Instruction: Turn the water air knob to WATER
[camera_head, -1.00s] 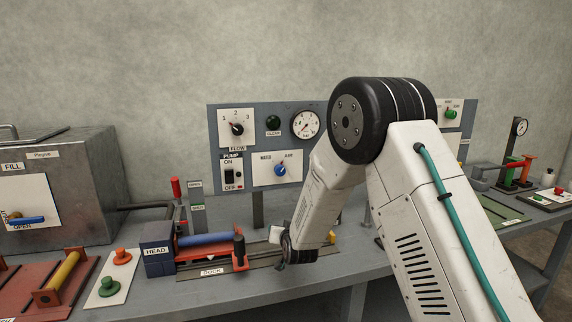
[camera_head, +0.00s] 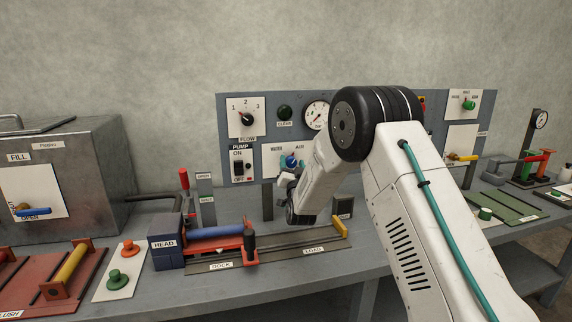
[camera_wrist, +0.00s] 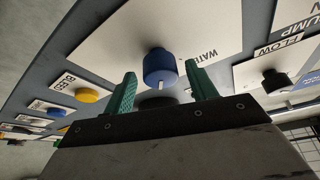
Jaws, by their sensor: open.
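The blue water air knob (camera_head: 292,160) sits on a white plate on the grey control panel, with WATER labelled at its left and AIR at its right in the head view. In the wrist view the knob (camera_wrist: 159,66) is close, with a small white mark on its lower edge. My gripper (camera_wrist: 160,72) is open, its green fingers on either side of the knob with a gap each side. In the head view my gripper (camera_head: 288,174) is just below the knob, partly hidden by my arm. Which label the knob points to is unclear.
The flow knob (camera_head: 247,119) and pump switch (camera_head: 238,168) are left of the water air plate, the gauge (camera_head: 317,115) above right. In the wrist view a yellow button (camera_wrist: 87,95) is nearby. The dock rail (camera_head: 285,245) lies on the bench below.

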